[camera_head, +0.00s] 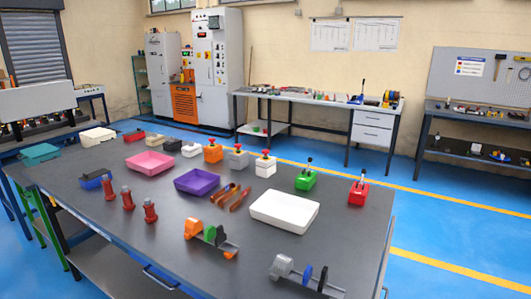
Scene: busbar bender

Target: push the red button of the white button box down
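The white button box (265,169) stands upright on the dark grey table, a little right of the middle of its back half. Its red button (266,154) is on top and appears raised. Beside it to the left are a grey button box (238,160) and an orange button box (212,154), each with a red button on top. The three boxes stand apart. Neither of my grippers shows in the head view.
The table (165,240) also carries a green lever box (306,181), a red lever box (358,193), a white tray (284,212), a purple tray (197,182), a pink tray (150,163) and brown-handled tools (238,200). Rod assemblies lie at the front (210,236).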

